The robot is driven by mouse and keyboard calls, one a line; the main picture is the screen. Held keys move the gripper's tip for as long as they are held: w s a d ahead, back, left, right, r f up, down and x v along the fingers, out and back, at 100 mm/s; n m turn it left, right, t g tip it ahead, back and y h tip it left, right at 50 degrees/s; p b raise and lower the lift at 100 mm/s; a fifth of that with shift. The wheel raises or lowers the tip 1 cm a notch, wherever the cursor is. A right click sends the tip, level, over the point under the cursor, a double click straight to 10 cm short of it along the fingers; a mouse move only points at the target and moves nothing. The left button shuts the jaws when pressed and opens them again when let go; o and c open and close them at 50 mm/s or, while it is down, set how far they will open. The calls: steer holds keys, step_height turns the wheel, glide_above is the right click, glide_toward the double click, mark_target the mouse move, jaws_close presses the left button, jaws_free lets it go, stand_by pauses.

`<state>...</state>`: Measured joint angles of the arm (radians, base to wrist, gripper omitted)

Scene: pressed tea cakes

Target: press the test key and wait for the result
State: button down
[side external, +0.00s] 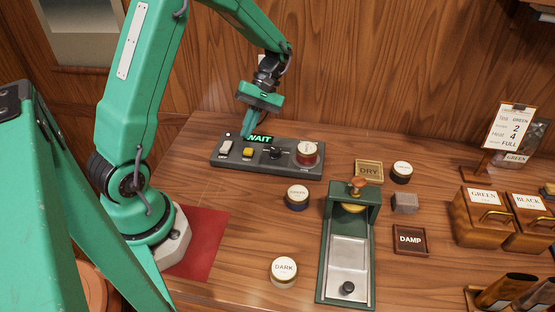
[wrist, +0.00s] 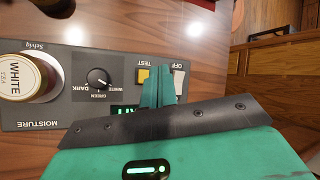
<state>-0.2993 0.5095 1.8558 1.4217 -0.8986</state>
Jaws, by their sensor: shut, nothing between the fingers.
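The moisture meter (side external: 225,161) lies on the table, with a lit green display (side external: 259,138) reading WAIT. Its yellow TEST key (side external: 247,152) shows uncovered in the side view, beside the white OFF key (side external: 225,148). In the wrist view the TEST key (wrist: 143,76) is partly hidden by my fingers. A black dial (side external: 274,153) sits mid-panel. A tin labelled WHITE (wrist: 18,80) sits on the meter's end, at right in the side view (side external: 306,151).
A green press (side external: 325,270) stands in front of the meter. A GREEN tin (side external: 297,196), a DARK tin (side external: 284,270), DRY (side external: 369,170) and DAMP (side external: 410,240) trays surround it. Wooden GREEN (side external: 480,225) and BLACK (side external: 525,220) boxes and a card (side external: 510,125) stand right.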

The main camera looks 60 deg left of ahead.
steer(key=shift+r, duration=0.95)
steer(key=r, duration=0.1)
step_height(320, 180, up, 7)
steer(key=m+t+y, duration=0.2)
steer(key=m+t, duration=0.3)
steer(key=m, duration=0.1)
glide_above(251, 151)
steer(key=s+d, duration=0.2)
steer(key=d, duration=0.2)
steer(key=s+d+r+m+t, duration=0.5)
steer(key=s+r+m+t, duration=0.1)
steer(key=s+m+t, duration=0.1)
steer(key=shift+m+t, duration=0.3)
steer(key=shift+m, duration=0.1)
